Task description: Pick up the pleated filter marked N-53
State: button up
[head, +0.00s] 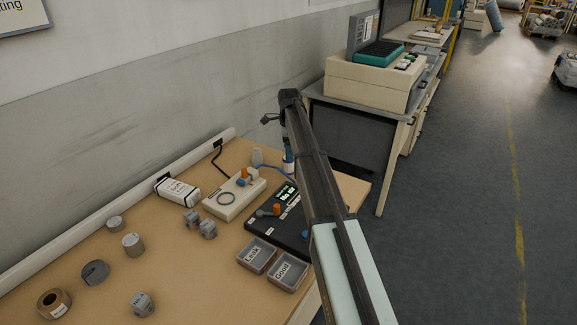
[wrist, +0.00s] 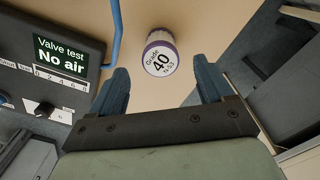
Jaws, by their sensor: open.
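The pleated filter marked N-53 (wrist: 160,58) shows in the wrist view as a short pale cylinder with a purple rim. Its white label also reads "Grade 40". It is on the tan bench, beyond my fingertips and roughly between their lines. My gripper (wrist: 162,82) is open and empty, with a blue finger on each side. In the head view one blue finger of my gripper (head: 288,160) shows beside my arm.
A black valve-test box (wrist: 55,60) reading "No air" lies left of my gripper, with a blue hose (wrist: 116,30) between it and the filter. Trays marked Leak (head: 256,254) and Good (head: 287,271) stand at the bench's front. Several grey cylinders lie at left.

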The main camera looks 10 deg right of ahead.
aim_at(289, 165)
jog(key=shift+d+f, duration=0.15)
jog(key=shift+f, duration=3.85)
jog(key=c, duration=1.1)
